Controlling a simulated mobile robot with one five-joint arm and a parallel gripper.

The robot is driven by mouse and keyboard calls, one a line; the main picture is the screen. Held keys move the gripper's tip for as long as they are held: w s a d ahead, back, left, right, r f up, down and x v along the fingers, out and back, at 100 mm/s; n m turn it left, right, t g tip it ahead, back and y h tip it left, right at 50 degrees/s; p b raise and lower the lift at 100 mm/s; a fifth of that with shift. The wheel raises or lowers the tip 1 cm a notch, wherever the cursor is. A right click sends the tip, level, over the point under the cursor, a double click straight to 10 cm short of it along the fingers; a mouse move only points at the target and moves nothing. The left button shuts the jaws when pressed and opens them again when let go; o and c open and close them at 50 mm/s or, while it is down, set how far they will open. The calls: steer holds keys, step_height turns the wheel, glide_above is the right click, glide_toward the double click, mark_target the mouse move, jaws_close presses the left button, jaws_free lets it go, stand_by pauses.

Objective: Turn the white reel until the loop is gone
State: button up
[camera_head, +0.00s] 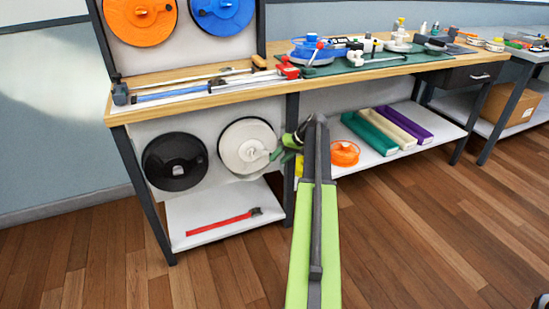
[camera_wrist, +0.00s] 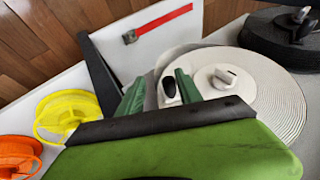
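The white reel (camera_head: 240,140) is mounted on the panel under the bench top, right of a black reel. In the wrist view the white reel (camera_wrist: 275,95) fills the right side, with a pale hub and lever (camera_wrist: 225,77) at its middle. My gripper (camera_head: 289,147) is at the reel's right edge in the head view. In the wrist view its green fingers (camera_wrist: 160,82) are spread apart. A small black-and-white knob (camera_wrist: 169,88) shows between them; I cannot tell whether they touch it. I cannot make out a loop.
The black reel (camera_head: 175,161) is left of the white one. A red strap (camera_head: 218,223) lies on the lower shelf. Orange (camera_head: 344,153) and yellow (camera_wrist: 68,112) spools are near my gripper. The bench top (camera_head: 190,75) overhangs above, and a table leg stands close by.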

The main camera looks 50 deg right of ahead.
steer(key=p+v, duration=0.8)
steer(key=v, duration=0.4)
steer(key=shift+s+r+p, duration=0.15)
steer(key=shift+r+p, duration=0.05)
steer(key=shift+p, duration=0.1)
